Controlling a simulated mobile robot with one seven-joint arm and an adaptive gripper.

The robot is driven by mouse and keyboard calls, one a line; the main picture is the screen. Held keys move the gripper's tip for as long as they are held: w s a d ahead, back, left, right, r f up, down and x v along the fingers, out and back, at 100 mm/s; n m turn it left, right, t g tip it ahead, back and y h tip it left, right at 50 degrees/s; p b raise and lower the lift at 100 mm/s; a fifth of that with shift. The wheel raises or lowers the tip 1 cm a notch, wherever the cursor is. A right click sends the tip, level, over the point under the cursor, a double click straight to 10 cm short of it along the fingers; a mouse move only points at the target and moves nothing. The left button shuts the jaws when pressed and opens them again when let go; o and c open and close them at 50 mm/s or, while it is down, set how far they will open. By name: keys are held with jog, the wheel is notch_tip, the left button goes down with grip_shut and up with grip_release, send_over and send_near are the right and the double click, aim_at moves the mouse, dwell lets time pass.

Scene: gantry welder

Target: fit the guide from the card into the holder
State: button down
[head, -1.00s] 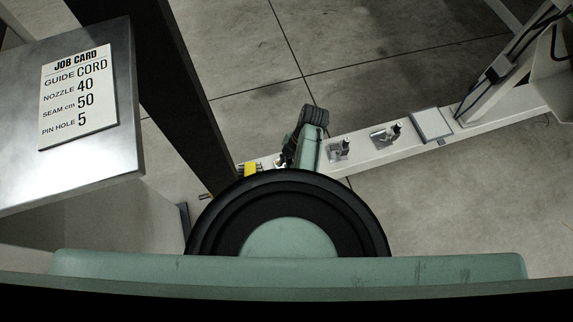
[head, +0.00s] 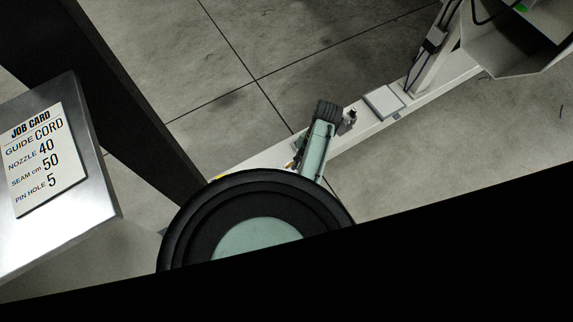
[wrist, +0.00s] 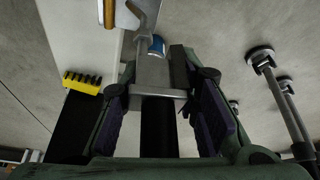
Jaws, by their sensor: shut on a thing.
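The job card (head: 43,160) stands on a grey metal panel at the left of the head view and reads "GUIDE CORD", nozzle 40, seam 50 cm, pin hole 5. My gripper (wrist: 160,97) is shut on a grey metal block (wrist: 152,73), which appears to be a guide, between its purple-padded fingers. A blue round part (wrist: 157,45) shows just beyond the block; I cannot tell whether they are joined.
The white beam (head: 355,136) runs from my arm up to the right, with a pale square plate (head: 383,102) and an upright carrying cables. A dark post (head: 100,90) stands at left. A yellow slotted part (wrist: 82,83) shows in the wrist view. Floor beyond the beam is clear.

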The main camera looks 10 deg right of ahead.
jog(key=shift+s+d+r, duration=0.1)
jog(key=shift+d+r, duration=0.2)
jog(key=shift+d, duration=0.05)
jog(key=shift+r+p, duration=0.85)
jog(key=shift+p, duration=0.4)
